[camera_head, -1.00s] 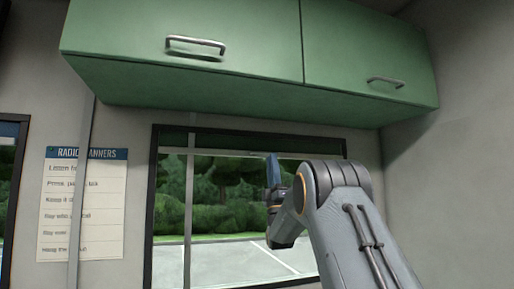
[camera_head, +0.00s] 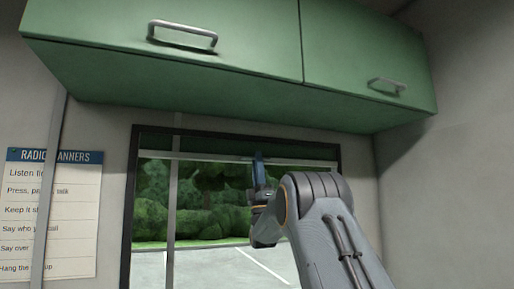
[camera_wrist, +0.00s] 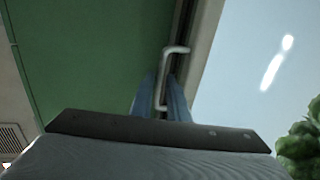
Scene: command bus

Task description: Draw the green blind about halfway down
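The green blind (camera_head: 215,144) is a dark green strip rolled up at the top of the window, with a pale bar (camera_head: 205,158) along its lower edge. My gripper (camera_head: 258,168) points up, and its blue fingertips overlap this bar right of the window's middle. In the wrist view, a pale bent pull handle (camera_wrist: 163,80) shows between the two blue fingers of my gripper (camera_wrist: 161,98). The fingers look apart, one on each side of the handle. Whether either finger touches it I cannot tell.
A green overhead cabinet (camera_head: 230,80) with two metal handles juts out close above the window. A radio manners sign (camera_head: 50,215) hangs on the left wall. A thin grey vertical post (camera_head: 171,215) crosses the window's left part. The grey wall at right is bare.

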